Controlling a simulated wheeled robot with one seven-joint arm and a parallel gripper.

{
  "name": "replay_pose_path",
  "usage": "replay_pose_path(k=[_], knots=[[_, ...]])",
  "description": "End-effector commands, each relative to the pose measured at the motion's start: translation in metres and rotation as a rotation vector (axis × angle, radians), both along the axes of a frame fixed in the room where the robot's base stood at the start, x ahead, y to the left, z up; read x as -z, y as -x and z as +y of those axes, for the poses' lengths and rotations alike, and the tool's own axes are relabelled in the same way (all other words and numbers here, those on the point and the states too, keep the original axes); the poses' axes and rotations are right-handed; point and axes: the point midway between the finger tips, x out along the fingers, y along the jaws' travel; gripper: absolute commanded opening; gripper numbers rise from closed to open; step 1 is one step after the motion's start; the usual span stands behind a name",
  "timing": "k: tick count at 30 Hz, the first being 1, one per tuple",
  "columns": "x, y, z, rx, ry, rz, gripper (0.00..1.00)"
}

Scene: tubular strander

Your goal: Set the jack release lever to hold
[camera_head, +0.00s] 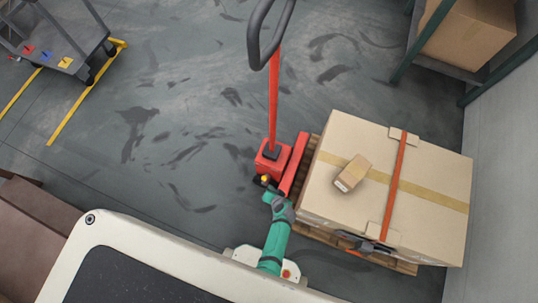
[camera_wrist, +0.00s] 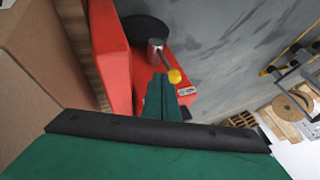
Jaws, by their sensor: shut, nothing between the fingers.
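The red pallet jack (camera_head: 294,165) stands with its forks at a pallet, and its handle (camera_head: 273,100) rises toward the top. The release lever's yellow knob (camera_head: 265,178) shows at the jack's base, just beyond my gripper (camera_head: 268,189). In the wrist view the lever is a short grey rod with a yellow ball knob (camera_wrist: 174,76), coming from a grey cylinder (camera_wrist: 156,48) on the red body. My green gripper (camera_wrist: 163,98) is shut and empty, its fingertips close below the knob. Whether they touch it, I cannot tell. Small label (camera_wrist: 186,91) lettering is unreadable.
A large strapped carton (camera_head: 430,180) with a small box (camera_head: 352,173) on it sits on the wooden pallet (camera_head: 303,172), close right of my arm. A grey cart (camera_head: 55,50) stands upper left, a shelf (camera_head: 446,67) upper right. The floor left of the jack is open.

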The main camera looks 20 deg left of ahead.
Motion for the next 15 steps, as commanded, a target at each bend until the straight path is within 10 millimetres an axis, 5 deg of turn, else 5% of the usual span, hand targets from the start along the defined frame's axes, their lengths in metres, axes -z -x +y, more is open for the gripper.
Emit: replay_pose_path(k=[15], knots=[[0.047, -0.029, 0.021, 0.002, -0.001, -0.001, 0.00]])
